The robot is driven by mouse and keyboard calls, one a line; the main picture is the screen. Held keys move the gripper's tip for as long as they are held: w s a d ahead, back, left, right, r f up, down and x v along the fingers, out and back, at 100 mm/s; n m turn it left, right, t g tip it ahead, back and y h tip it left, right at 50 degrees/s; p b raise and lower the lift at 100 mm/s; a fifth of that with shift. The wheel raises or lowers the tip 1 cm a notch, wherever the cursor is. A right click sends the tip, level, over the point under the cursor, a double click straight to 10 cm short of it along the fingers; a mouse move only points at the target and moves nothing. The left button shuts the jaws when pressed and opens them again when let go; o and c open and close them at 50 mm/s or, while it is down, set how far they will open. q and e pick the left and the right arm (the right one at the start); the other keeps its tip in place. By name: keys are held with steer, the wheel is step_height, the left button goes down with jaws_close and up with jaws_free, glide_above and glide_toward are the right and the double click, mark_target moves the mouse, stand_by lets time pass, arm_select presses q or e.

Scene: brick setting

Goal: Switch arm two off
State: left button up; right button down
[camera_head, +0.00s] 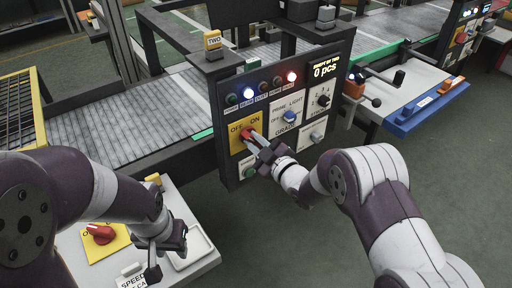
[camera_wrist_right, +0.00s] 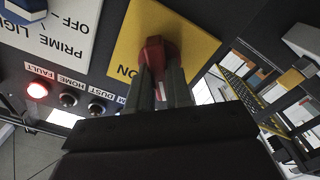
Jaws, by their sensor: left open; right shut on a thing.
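A dark control panel (camera_head: 230,83) stands under a yellow sign marked TWO (camera_head: 212,41). It carries a yellow plate (camera_head: 237,142) lettered OFF and ON, with a red rotary knob (camera_head: 247,131). My right gripper (camera_head: 256,140) is shut on this knob. In the right wrist view the red knob (camera_wrist_right: 153,52) sits between the fingers (camera_wrist_right: 165,85) in front of the yellow plate (camera_wrist_right: 190,38). The fingers hide part of the knob, and I cannot tell its exact setting. My left gripper (camera_head: 158,258) is open and empty over a lower console at the bottom left.
The lower console has another red knob (camera_head: 101,233). A conveyor (camera_head: 115,118) runs behind. Grey floor (camera_head: 440,170) is clear at right.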

steer(key=shift+n+b, duration=0.35)
steer(key=shift+n, duration=0.25)
steer(key=shift+r, duration=0.15)
steer(key=c, duration=1.1)
jaws_free()
steer(key=shift+c, duration=0.2)
steer(key=shift+o, duration=0.5)
steer(key=shift+w, duration=0.1)
steer(key=v, duration=1.2)
steer(key=shift+s, duration=0.3)
steer(key=shift+d, duration=0.15)
